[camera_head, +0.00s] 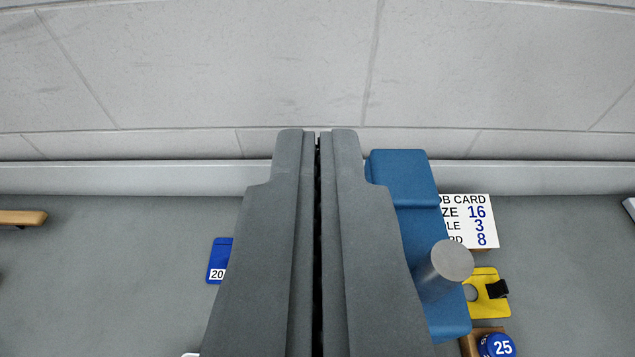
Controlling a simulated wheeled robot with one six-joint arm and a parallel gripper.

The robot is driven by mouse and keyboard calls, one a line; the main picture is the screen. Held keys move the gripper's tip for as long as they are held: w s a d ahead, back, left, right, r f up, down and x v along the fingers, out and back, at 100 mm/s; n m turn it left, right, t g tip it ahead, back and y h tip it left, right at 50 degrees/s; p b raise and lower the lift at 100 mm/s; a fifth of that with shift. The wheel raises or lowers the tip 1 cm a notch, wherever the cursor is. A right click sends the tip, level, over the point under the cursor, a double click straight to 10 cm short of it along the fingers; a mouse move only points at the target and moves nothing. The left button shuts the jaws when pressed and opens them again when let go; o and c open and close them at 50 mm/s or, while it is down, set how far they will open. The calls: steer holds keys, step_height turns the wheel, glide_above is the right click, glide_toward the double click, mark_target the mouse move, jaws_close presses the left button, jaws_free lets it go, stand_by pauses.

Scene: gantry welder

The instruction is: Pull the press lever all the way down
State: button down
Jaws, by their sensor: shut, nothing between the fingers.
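My gripper (318,140) fills the middle of the view, its two grey fingers shut together with nothing between them. A blue body (400,172), which looks like the press, stands just behind and to the right of the right finger. A grey metal cylinder (452,262) sticks up from it towards the camera. I cannot tell whether this cylinder is part of the lever. The left part of the blue body is hidden by my right finger. No lever handle is clearly visible, and I cannot tell whether my fingers touch the press.
A white job card (478,222) reading 16, 3 and 8 lies right of the press. Nearer are a yellow tag (489,291) and a blue round piece marked 25 (496,345). A blue card (218,260) lies left. A wooden piece (20,217) is far left. A block wall (210,60) closes the back.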

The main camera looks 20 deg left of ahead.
steer(key=shift+s+f, duration=0.15)
steer(key=shift+f, duration=0.7)
steer(key=shift+s+d+f, duration=0.1)
steer(key=shift+s+f, duration=0.2)
steer(key=shift+f, duration=0.2)
steer(key=shift+s+d+f, duration=0.1)
steer(key=shift+s+f, duration=0.15)
steer(key=shift+f, duration=0.2)
steer(key=shift+s+f, duration=0.1)
steer(key=shift+s, duration=0.05)
